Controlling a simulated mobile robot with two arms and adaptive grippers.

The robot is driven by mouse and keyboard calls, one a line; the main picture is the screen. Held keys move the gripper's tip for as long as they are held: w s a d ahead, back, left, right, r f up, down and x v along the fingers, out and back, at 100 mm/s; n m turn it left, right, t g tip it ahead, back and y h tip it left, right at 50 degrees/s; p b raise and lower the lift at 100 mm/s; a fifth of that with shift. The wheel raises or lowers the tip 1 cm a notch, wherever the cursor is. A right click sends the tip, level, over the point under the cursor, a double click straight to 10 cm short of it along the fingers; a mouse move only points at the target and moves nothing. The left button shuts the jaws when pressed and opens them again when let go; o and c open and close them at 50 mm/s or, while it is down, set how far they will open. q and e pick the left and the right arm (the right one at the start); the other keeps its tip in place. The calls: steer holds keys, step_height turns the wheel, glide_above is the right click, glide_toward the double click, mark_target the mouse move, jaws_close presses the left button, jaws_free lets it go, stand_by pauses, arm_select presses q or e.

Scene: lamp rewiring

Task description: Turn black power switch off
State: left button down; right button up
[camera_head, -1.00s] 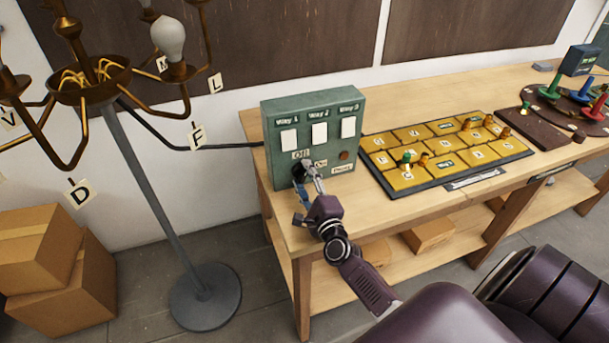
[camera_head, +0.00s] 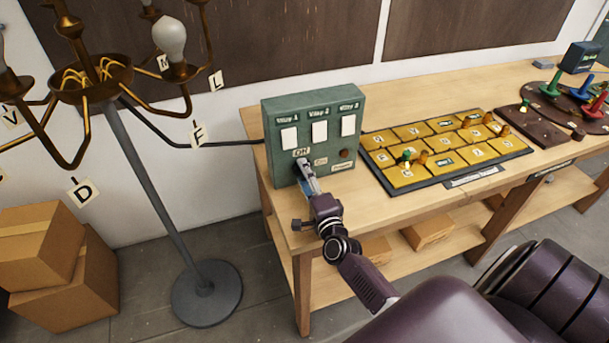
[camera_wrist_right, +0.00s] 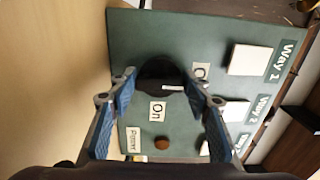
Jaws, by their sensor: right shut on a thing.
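The green control box (camera_head: 320,125) stands at the left end of the workbench, with Way 1, Way 2 and Way 3 panels and Off, On and Power labels. My right gripper (camera_head: 306,177) is at the lower left of its front face. In the right wrist view the round black power switch (camera_wrist_right: 158,74) lies between the two blue-padded fingers of my right gripper (camera_wrist_right: 160,85). They are shut on it. My left gripper is not in view.
A brown-red round button (camera_head: 345,155) is right of the switch on the box. A yellow tile board (camera_head: 392,186) with pegs lies to the right. A brass lamp on a grey stand (camera_head: 165,215) is at left. Cardboard boxes (camera_head: 40,245) stand on the floor.

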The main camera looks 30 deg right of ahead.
steer(key=o, duration=1.2)
steer(key=shift+c, duration=0.2)
steer(key=shift+s, duration=0.1)
steer(key=v, duration=1.2)
steer(key=shift+f, duration=0.1)
